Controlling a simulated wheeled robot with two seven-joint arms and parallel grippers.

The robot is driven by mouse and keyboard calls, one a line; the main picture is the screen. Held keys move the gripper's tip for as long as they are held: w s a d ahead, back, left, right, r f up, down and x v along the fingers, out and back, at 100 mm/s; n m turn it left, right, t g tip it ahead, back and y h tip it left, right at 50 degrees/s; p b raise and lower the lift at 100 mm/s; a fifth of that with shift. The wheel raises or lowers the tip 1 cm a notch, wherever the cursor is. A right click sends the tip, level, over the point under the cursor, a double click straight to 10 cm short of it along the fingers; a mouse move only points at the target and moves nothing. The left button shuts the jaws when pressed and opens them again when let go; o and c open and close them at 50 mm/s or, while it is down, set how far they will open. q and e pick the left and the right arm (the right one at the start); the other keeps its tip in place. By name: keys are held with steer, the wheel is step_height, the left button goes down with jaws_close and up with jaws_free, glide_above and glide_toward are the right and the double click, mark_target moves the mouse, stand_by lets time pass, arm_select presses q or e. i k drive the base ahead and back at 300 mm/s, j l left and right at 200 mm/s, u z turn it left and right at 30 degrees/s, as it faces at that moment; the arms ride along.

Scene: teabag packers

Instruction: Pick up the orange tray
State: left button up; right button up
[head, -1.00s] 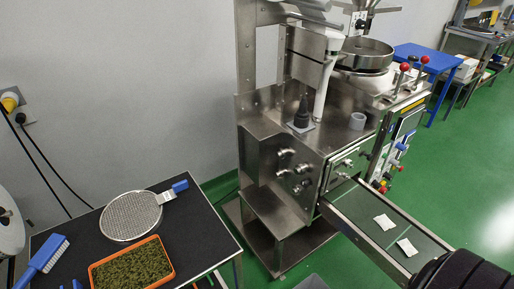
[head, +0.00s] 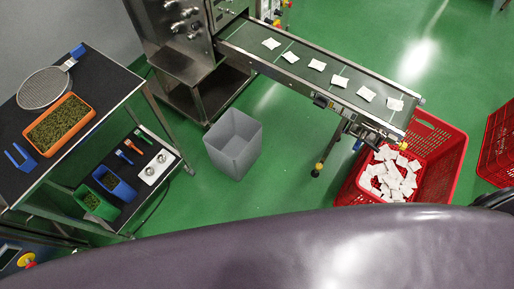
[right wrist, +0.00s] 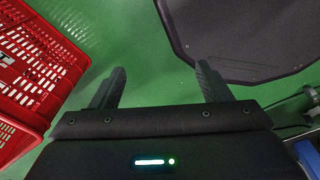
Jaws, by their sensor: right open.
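The orange tray (head: 90,126) lies on the black top of the cart at the left in the head view. It is filled with green tea leaves. It sits between a round sieve and a blue tool. My right gripper (right wrist: 160,85) shows in the right wrist view, open and empty above the green floor. It is far from the tray, which is not in that view. My left gripper is not in view.
The cart (head: 103,75) has a lower shelf with green and blue containers. A round sieve (head: 44,88) lies behind the tray. A grey bin (head: 233,143) stands on the floor. A conveyor (head: 335,79) carries teabags toward a red crate (head: 440,150).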

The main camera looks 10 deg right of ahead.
mark_target(65, 118)
steer(key=u, duration=1.35)
